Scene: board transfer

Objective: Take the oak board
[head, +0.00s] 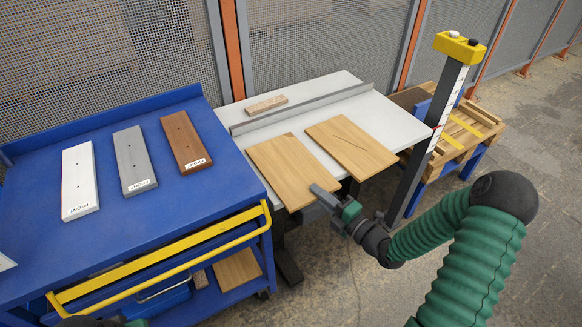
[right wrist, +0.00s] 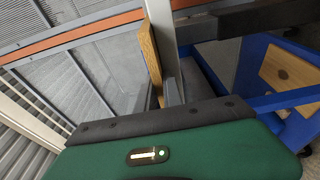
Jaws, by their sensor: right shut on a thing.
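Two light-brown oak-look boards lie on the white-topped table in the head view. The left board (head: 281,168) looks plain and reaches past the table's front edge. The right board (head: 350,146) has a dark crack-like line. My right gripper (head: 322,193) is shut on the left board at its front right part. In the right wrist view this board (right wrist: 152,58) shows nearly edge-on at the fingers. The fingers hide a little of its edge. Of my left arm only small dark and green parts show at the bottom left; its gripper is out of the picture.
A grey fence bar (head: 300,110) crosses the table (head: 222,113), with a small wood block (head: 266,104) behind it. A blue cart (head: 95,133) at left holds white, grey and brown boards. A yellow-topped post (head: 450,95) stands close right of the table, near my right arm.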

